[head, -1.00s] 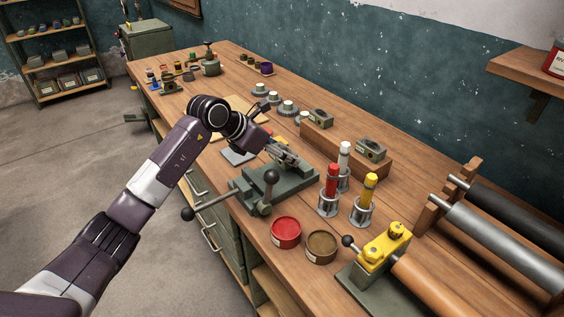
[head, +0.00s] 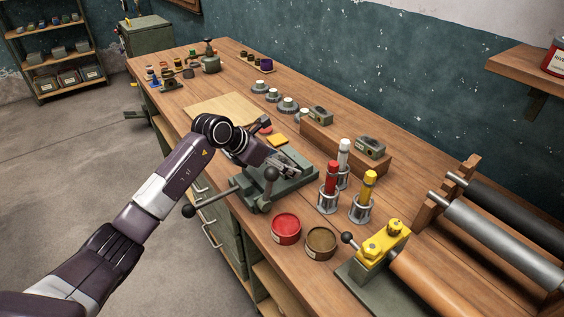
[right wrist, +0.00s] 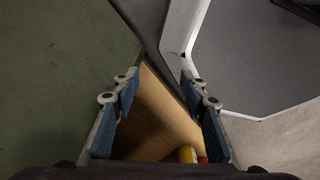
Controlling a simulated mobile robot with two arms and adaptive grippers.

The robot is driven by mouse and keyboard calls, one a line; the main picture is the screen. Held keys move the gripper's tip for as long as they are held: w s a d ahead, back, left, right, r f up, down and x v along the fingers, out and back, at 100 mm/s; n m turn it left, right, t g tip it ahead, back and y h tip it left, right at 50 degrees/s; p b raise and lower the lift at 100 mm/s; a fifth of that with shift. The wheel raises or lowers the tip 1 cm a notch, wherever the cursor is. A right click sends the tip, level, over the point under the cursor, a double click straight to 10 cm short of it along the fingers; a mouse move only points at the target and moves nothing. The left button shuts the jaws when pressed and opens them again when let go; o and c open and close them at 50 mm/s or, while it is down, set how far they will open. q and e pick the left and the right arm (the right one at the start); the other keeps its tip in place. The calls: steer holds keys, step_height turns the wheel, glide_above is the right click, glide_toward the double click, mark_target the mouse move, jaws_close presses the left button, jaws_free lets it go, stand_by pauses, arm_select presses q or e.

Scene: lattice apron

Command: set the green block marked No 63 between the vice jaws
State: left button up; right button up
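The vice (head: 262,197), dark green-grey with ball-ended handles, stands at the bench's front edge in the head view. My left gripper (head: 286,164) is low over the vice, by its jaws, and hides part of them. Its fingers are too small and crowded to tell whether they are open or hold anything. I cannot make out a green block marked No 63; it may be hidden at the gripper. My right gripper (right wrist: 160,100) is open in the right wrist view, its blue pads wide apart with nothing between them. It is not in the head view.
A yellow block (head: 277,140) lies behind the left gripper. Red (head: 329,183) and yellow (head: 367,193) tubes in metal stands are right of the vice. A red tin (head: 286,229) and a brown tin (head: 320,243) stand in front. A pale board (head: 218,108) lies farther back.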

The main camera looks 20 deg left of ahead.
arm_select(q)
steer(key=shift+r, duration=0.2)
steer(key=shift+s+a+r, duration=0.15)
steer(key=shift+a, duration=0.05)
steer(key=b+v, duration=0.2)
steer(key=v, duration=0.8)
steer(key=shift+s+a+r, duration=0.1)
steer(key=shift+s+r, duration=0.1)
steer(key=shift+s, duration=0.05)
steer(key=shift+s+a+r, duration=0.1)
steer(key=shift+s+r, duration=0.1)
steer(key=shift+r, duration=0.1)
steer(key=shift+a, duration=0.1)
